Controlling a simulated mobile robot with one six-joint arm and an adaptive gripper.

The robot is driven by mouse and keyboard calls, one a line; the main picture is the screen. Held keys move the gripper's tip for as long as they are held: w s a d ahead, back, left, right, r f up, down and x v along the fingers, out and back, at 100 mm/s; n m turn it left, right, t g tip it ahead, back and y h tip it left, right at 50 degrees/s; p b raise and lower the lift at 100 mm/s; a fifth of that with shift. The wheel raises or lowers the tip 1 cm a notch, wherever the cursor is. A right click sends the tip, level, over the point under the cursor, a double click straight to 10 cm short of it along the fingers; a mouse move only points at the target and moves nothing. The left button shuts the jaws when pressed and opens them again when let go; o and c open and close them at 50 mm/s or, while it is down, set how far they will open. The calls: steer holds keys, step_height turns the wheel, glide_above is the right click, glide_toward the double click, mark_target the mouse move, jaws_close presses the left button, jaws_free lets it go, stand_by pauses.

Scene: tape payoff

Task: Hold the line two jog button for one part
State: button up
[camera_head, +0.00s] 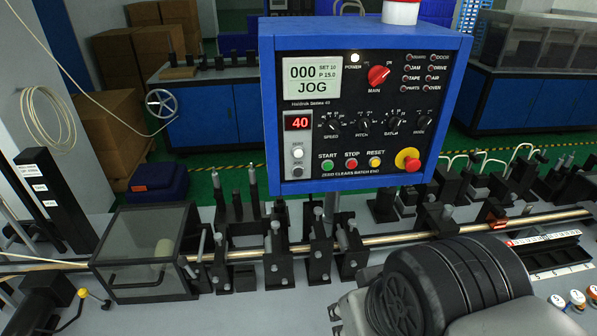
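A blue control box (365,105) with a black face stands above the line. Its display (312,78) reads 000, SET 10, P 15.0 and JOG. On the lower left of the face are a white button (298,153) and a dark button (298,171) below it; their small labels are too blurred to read. To their right are a green START button (328,164), a red STOP button (351,163) and a yellow RESET button (375,162). No line number is legible. A dark, rounded part of my arm fills the lower right; my gripper's fingertips are not visible.
A red emergency button (407,160) and several knobs are on the box. A long brass-coloured rod (400,238) runs through black fixtures below it. A clear-sided guard box (148,255) stands at left. Blue machines (215,112) and cardboard boxes (118,62) are behind.

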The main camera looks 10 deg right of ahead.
steer(key=shift+c, duration=0.2)
jaws_close()
stand_by(1.4)
